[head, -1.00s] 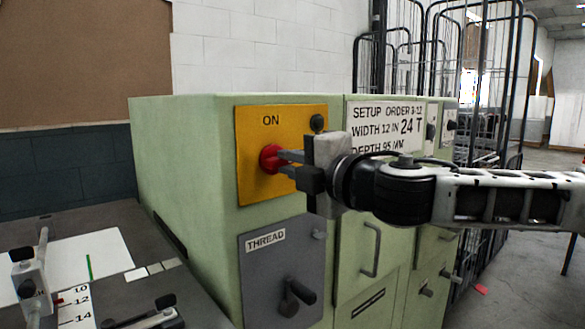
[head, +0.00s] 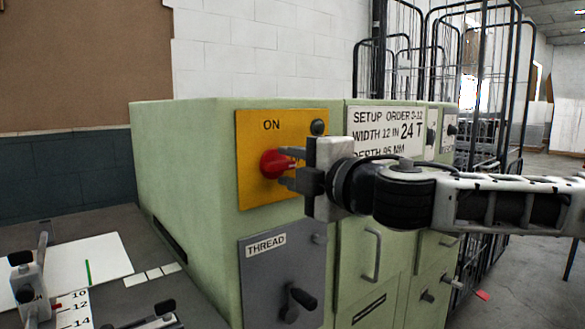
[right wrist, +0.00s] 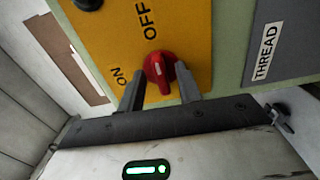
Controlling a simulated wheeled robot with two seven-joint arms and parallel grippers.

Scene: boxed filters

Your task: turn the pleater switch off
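The pleater switch is a red round knob (head: 275,163) on a yellow plate (head: 255,190) on the green machine's front. The plate reads ON at top left in the head view. In the right wrist view the knob (right wrist: 160,70) has a pale line on its face, and ON and OFF are both readable. My right gripper (head: 288,168) is open, its fingertips at the knob. In the right wrist view the fingers (right wrist: 161,80) stand on either side of the knob, with small gaps showing. My left gripper is not in view.
A grey THREAD panel (head: 265,270) with a black handle sits below the plate. A white setup sign (head: 378,131) is to the right, behind my arm. A grey table (head: 110,280) with clamps stands at left. Wire cages (head: 480,60) stand behind the machine.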

